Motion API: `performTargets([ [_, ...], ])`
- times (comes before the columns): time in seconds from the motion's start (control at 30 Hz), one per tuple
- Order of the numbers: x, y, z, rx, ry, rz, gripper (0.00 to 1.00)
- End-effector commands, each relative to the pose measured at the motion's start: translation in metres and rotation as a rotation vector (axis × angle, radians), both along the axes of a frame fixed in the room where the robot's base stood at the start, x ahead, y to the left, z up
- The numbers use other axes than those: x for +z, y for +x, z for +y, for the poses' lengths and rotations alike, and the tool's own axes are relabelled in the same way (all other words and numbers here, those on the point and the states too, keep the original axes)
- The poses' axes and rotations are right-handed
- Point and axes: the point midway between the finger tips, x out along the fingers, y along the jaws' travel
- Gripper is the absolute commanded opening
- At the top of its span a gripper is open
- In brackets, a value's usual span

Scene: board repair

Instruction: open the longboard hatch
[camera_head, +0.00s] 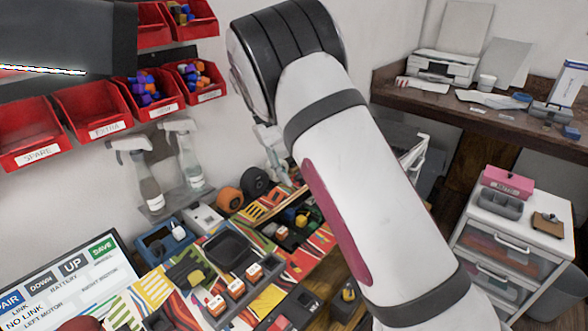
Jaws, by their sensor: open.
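A surface with a bright multicoloured pattern (187,310), which looks like the longboard, lies on the workbench at the lower middle. A dark square panel or tray (228,250) with rounded corners sits among the parts there; I cannot tell whether it is the hatch. My gripper (279,165) shows in part beyond my arm, above the far end of the patterned surface. It is open, with nothing visible in it. My white arm hides much of the gripper and the right side of the bench.
Orange-and-white blocks (236,288) and dark parts crowd the bench. Two spray bottles (188,155) and red bins (90,108) are at the wall. A screen (62,288) stands lower left. A white drawer unit (510,235) and a wooden desk (480,120) are right.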

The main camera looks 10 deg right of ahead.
Motion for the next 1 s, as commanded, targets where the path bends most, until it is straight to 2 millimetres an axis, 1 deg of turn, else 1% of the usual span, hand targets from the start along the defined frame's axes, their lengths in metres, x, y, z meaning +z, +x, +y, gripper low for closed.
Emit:
performTargets([
  [0.13,0.016,0.006,0.007,0.001,0.001,-0.004,0.44],
  [0.3,0.041,0.013,0.018,0.002,0.002,-0.003,0.44],
  [0.4,0.052,0.017,0.022,0.001,0.001,-0.004,0.44],
  [0.6,0.063,0.019,0.027,0.0,0.0,-0.001,0.44],
  [0.83,0.064,0.019,0.027,0.001,0.001,-0.001,0.44],
  [0.87,0.064,0.019,0.027,0.001,0.001,-0.001,0.42],
  [0.9,0.064,0.019,0.027,0.0,0.001,-0.001,0.33],
  [0.97,0.067,0.018,0.026,-0.003,0.005,-0.005,0.19],
  [1.0,0.07,0.016,0.023,-0.008,0.012,-0.008,0.1],
])
